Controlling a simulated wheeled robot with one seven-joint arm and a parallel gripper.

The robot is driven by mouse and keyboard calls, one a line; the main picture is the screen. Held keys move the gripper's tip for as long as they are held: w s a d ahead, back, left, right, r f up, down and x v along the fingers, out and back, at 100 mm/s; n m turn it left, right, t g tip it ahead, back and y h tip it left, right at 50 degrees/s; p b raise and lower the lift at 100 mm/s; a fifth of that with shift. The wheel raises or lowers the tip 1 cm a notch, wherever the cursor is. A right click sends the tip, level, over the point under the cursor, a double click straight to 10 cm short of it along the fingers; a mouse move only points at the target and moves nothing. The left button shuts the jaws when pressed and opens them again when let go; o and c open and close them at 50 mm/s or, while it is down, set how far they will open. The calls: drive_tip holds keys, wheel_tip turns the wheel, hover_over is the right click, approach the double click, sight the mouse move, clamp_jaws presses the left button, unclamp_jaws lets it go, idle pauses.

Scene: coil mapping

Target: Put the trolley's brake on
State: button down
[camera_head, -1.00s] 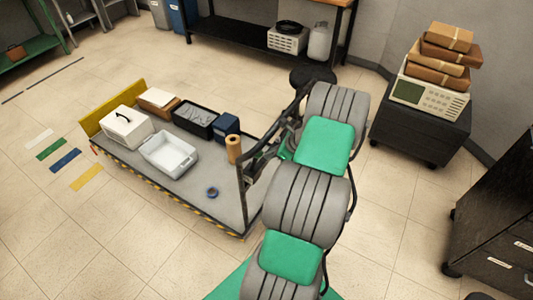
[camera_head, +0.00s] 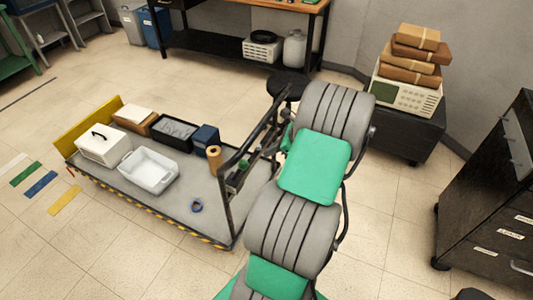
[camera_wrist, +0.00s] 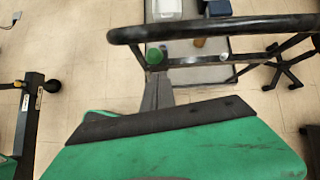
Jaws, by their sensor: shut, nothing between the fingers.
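The trolley (camera_head: 185,197) is a low grey platform with a yellow end board at its left and a dark tubular handle (camera_head: 227,205) at its right. The handle bar (camera_wrist: 225,27) crosses the top of the wrist view. Below it is a round green knob (camera_wrist: 155,56), next to a thinner dark rod; I cannot tell whether it belongs to the brake. My gripper (camera_wrist: 158,78) is shut and empty, its dark fingers pointing at the knob. I cannot tell whether they touch it.
The trolley bears a white case (camera_head: 103,147), a white tray (camera_head: 148,187), a black bin (camera_head: 171,145), a blue box (camera_head: 205,137) and a tape roll (camera_head: 196,206). A stool (camera_head: 288,84) stands behind the handle. A dark cabinet (camera_head: 490,215) stands at the right.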

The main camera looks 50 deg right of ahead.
drive_tip(key=s+f+b, duration=0.3)
drive_tip(key=s+f, duration=0.1)
drive_tip(key=shift+s+d+f, duration=0.15)
drive_tip(key=shift+s+d, duration=0.1)
drive_tip(key=shift+d, duration=0.2)
drive_tip(key=p, duration=0.2)
approach(239, 172)
wheel_tip(239, 172, down, 3)
drive_tip(key=d, duration=0.1)
drive_tip(key=shift+w, duration=0.25)
